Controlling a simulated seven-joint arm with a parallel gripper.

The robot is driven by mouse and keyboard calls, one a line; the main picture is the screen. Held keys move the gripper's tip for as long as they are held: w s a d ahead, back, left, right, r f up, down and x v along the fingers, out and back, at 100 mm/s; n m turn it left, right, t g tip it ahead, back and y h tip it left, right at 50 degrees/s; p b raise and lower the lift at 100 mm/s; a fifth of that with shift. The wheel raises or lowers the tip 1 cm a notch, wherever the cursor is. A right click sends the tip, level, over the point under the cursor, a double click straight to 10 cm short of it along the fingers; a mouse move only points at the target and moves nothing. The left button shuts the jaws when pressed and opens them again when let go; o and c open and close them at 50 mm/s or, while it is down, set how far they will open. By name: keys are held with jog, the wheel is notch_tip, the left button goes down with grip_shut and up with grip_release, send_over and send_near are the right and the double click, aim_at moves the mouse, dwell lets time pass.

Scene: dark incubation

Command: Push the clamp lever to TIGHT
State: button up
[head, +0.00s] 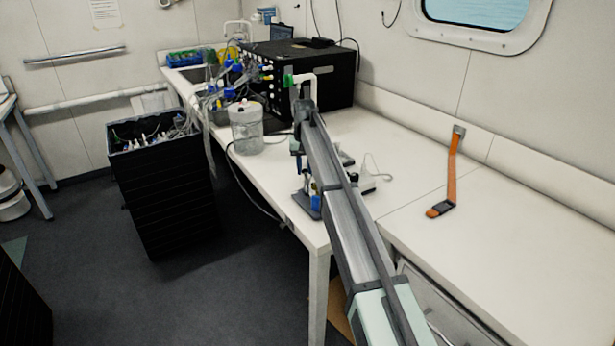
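My arm reaches from the bottom right over the white bench and covers part of what stands behind it. I cannot clearly make out my gripper's fingers near the arm's far end, nor whether they are open or shut. A small device (313,203) with dark and blue parts stands at the bench's front edge, partly hidden by my arm. I cannot tell whether it holds the clamp lever. No TIGHT marking is readable, and no contact with a lever can be seen.
A black box unit (333,82) stands at the back of the bench. A clear jar (246,130) is left of my arm. A black crate (165,200) with tubing stands on the floor. An orange strap (452,175) lies at right. The bench (405,160) between arm and strap is mostly clear.

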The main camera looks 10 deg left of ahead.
jog(key=shift+s+a+n, duration=0.3)
jog(key=shift+a+n, duration=0.3)
jog(key=shift+n, duration=0.6)
jog(key=shift+s+a, duration=0.1)
jog(key=shift+s+a+n, duration=0.2)
jog(key=shift+n, duration=0.4)
jog(key=shift+s+a+n, duration=0.15)
jog(key=shift+a+n, duration=0.05)
jog(key=shift+n, duration=0.4)
jog(key=shift+s+a+n, duration=0.45)
jog(key=shift+s+n, duration=0.1)
jog(key=shift+n, duration=0.65)
